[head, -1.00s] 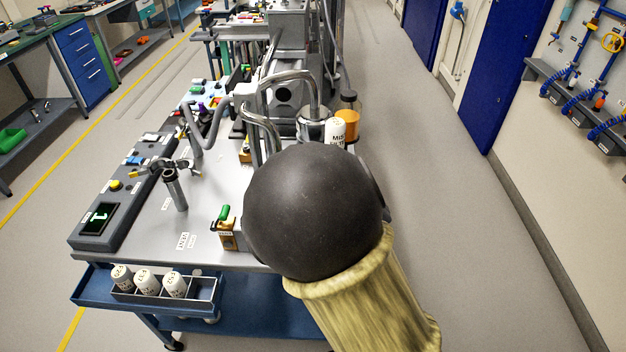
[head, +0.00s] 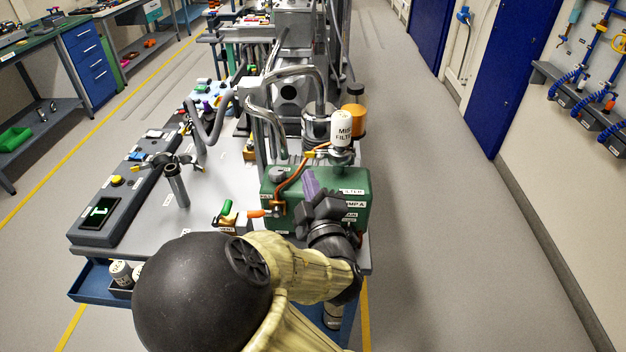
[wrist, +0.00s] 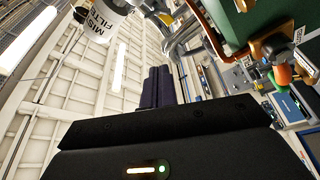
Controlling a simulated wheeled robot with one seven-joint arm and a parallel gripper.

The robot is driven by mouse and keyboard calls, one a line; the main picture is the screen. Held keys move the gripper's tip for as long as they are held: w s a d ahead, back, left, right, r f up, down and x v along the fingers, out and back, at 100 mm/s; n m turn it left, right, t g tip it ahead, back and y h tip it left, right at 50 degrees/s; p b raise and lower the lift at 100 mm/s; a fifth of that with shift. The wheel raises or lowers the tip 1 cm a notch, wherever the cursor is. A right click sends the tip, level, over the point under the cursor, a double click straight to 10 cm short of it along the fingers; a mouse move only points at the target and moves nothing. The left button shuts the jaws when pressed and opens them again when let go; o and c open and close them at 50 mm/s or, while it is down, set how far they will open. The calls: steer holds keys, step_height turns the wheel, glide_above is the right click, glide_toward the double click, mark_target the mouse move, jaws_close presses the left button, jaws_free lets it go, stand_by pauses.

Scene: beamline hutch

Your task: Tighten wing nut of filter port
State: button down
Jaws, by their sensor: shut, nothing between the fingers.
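A white canister labelled as a mist filter (head: 342,128) stands upright at the back right of the green pump (head: 352,208) in the head view. Its metal port (head: 342,157) shows beneath it. A small yellow-orange piece (head: 312,153) lies just left of the port; I cannot tell whether it is the wing nut. My gripper (head: 311,180) is shut and empty, its purple fingers in front of and below the port, apart from the filter. In the wrist view, the shut fingers (wrist: 158,85) point at open space, with the filter (wrist: 103,18) at upper left and the pump (wrist: 240,20) at upper right.
A brown hose (head: 290,182) and an orange-handled valve (head: 266,213) are on the pump's left. An amber-filled jar (head: 353,105) and bent metal pipes (head: 300,75) stand behind. A control panel (head: 125,190) runs along the table's left edge. The floor at right is clear.

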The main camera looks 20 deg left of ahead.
mark_target(317, 163)
steer(key=p+x, duration=0.1)
steer(key=x, duration=0.7)
steer(key=shift+w+d+p, duration=0.1)
steer(key=shift+w+p, duration=0.1)
steer(key=shift+p, duration=0.15)
steer(key=d+f, duration=0.1)
steer(key=d, duration=0.1)
steer(key=shift+w+d+f, duration=0.25)
steer(key=shift+w+f, duration=0.1)
steer(key=shift+d+f, duration=0.25)
steer(key=shift+d, duration=0.1)
steer(key=shift+a, duration=0.1)
